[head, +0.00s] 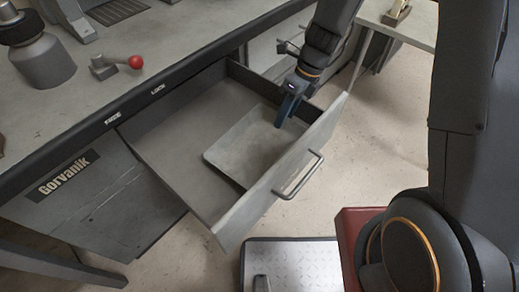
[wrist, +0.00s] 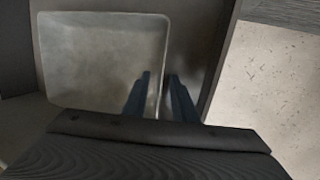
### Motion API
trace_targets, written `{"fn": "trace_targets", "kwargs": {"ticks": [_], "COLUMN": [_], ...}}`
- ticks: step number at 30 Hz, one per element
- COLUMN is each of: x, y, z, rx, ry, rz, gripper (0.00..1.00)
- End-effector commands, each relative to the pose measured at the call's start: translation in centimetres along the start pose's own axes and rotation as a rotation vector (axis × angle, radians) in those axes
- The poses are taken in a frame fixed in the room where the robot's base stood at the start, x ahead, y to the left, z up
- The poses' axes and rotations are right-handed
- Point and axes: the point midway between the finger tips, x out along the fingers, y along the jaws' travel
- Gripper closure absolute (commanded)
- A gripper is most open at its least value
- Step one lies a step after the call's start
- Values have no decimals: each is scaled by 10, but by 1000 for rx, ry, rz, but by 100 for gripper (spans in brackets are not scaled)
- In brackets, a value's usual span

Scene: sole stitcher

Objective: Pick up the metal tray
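The metal tray (head: 240,145) is a shallow grey rectangle with rounded corners, lying in the open drawer (head: 166,122). In the wrist view the tray (wrist: 95,60) fills the left and middle. My gripper (head: 283,116) points down inside the drawer at the tray's far right side. In the wrist view the two blue fingers of my gripper (wrist: 158,80) stand apart, one on each side of the tray's right rim. A gap shows between them. I cannot tell whether either finger touches the rim.
The drawer's front panel with its handle (head: 299,176) is close beside my gripper. The workbench (head: 125,62) above holds a red-knobbed lever (head: 118,65) and a grey cylindrical part (head: 43,60). Another table (head: 405,25) stands at the upper right. Floor shows beyond the drawer.

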Motion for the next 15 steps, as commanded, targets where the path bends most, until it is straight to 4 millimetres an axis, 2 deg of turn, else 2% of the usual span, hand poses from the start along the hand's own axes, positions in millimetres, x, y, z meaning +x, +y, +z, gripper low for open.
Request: {"fn": "trace_targets", "kwargs": {"ticks": [5,10,15], "x": [0,0,0], "y": [0,0,0], "z": [0,0,0], "rx": [-1,-1,0], "ry": [0,0,-1], "rz": [-1,-1,-1], "gripper": [75,100,100]}}
